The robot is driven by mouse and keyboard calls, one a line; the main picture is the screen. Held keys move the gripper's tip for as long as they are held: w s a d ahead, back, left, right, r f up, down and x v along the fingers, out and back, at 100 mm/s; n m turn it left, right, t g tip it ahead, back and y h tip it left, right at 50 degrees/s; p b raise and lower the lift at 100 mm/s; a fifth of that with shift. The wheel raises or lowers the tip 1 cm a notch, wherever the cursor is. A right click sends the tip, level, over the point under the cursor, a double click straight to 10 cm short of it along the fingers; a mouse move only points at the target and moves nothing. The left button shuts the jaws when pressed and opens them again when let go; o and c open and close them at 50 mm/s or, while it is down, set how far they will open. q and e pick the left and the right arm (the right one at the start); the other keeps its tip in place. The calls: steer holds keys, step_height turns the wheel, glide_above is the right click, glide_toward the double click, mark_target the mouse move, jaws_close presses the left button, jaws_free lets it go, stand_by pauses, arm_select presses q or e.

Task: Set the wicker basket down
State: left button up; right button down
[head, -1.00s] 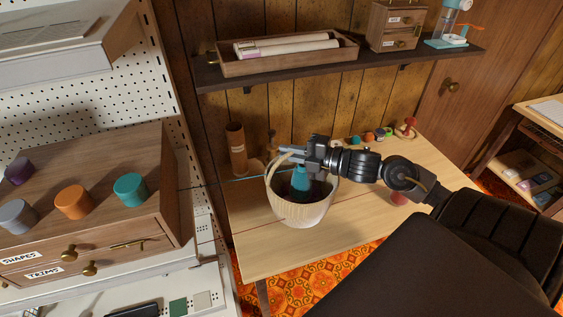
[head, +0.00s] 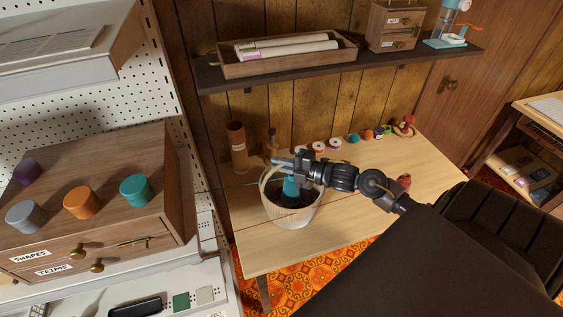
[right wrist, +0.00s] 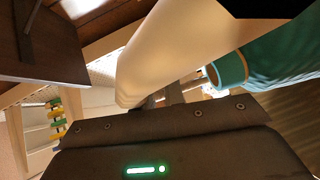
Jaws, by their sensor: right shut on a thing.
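The pale wicker basket (head: 291,214) is over the left part of the wooden table, roughly upright. It holds a teal cone-like item (head: 290,188) and something dark. My right gripper (head: 283,163) is at the top of the basket and shut on its arched handle (head: 264,178). In the right wrist view the handle (right wrist: 170,50) appears as a thick beige band close to the camera, beside a teal item (right wrist: 270,62). I cannot tell whether the basket's bottom touches the table. My left gripper is not in view.
The table (head: 355,200) has bare room right of the basket. Several small spools and a red pincushion-like item (head: 410,120) line its back edge. A brown cylinder (head: 237,146) stands behind the basket. A wooden drawer cabinet (head: 90,215) is at the left; a shelf (head: 330,66) hangs above.

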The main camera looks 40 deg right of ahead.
steer(key=c, duration=1.9)
jaws_free()
steer(key=shift+f, duration=0.15)
steer(key=o, duration=0.4)
steer(key=shift+r, duration=0.2)
steer(key=b+v, duration=0.3)
steer(key=v, duration=0.9)
